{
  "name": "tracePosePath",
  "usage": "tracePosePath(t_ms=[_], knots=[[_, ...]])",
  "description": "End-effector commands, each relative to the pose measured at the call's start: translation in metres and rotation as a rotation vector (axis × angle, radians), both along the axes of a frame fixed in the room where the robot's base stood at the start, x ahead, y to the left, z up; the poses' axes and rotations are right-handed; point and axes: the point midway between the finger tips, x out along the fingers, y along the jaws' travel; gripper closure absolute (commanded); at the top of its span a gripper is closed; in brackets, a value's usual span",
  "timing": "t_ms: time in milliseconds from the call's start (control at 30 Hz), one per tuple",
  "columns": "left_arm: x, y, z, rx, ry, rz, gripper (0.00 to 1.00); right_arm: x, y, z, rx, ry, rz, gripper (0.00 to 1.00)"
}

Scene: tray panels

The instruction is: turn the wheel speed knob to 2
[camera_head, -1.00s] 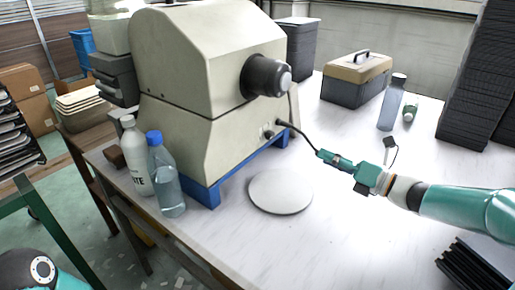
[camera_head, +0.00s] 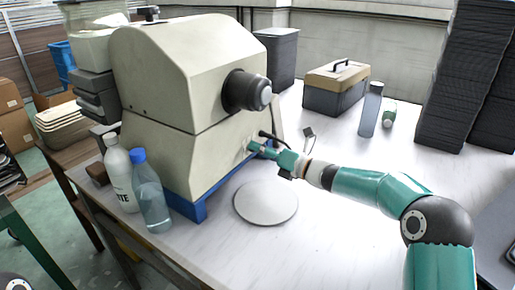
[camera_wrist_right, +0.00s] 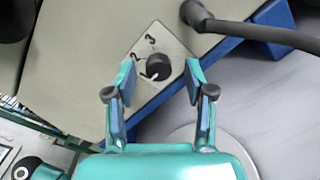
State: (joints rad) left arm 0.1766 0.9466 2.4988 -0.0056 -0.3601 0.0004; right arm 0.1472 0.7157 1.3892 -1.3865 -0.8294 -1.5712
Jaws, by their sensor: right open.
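The wheel speed knob (camera_wrist_right: 158,66) is a small black knob with a white pointer mark, on a pale dial plate (camera_wrist_right: 172,41) with figures; 2 and 3 are readable. In the wrist view its pointer is toward the lower left, below the 2. The plate is on the beige machine (camera_head: 172,75) low on its front. My right gripper (camera_head: 253,147) is open at the machine's front; in the wrist view its fingers (camera_wrist_right: 160,78) stand on either side of the knob, apart from it. In the head view the gripper hides the knob. My left gripper is out of view.
A black hose (camera_wrist_right: 255,33) leaves the machine beside the dial. A round pale disc (camera_head: 265,203) lies on the white table below. A bottle with a blue cap (camera_head: 152,195) and a white bottle (camera_head: 119,176) stand left. A toolbox (camera_head: 335,90) stands behind.

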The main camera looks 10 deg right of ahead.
Motion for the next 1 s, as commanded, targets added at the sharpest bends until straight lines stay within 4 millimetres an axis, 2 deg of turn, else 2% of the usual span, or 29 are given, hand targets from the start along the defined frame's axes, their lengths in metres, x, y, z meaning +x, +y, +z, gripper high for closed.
tracePosePath(t_ms=[400, 467, 733, 800, 1000], knots=[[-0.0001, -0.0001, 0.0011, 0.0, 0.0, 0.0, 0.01, 0.0065, 0.0058, 0.0, 0.0, -0.001, -0.001, 0.46], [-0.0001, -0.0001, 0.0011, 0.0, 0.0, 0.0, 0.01, 0.0064, 0.0057, 0.0, 0.0, -0.001, -0.001, 0.55], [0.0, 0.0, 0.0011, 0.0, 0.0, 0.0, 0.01, 0.0065, 0.0055, -0.0003, 0.0, 0.0, -0.001, 1.0], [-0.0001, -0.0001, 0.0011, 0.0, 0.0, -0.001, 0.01, 0.0067, 0.0101, -0.0005, 0.001, 0.001, 0.001, 1.0], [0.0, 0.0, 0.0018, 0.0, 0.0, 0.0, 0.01, 0.0065, 0.0066, -0.0006, 0.009, 0.011, 0.001, 1.0]])
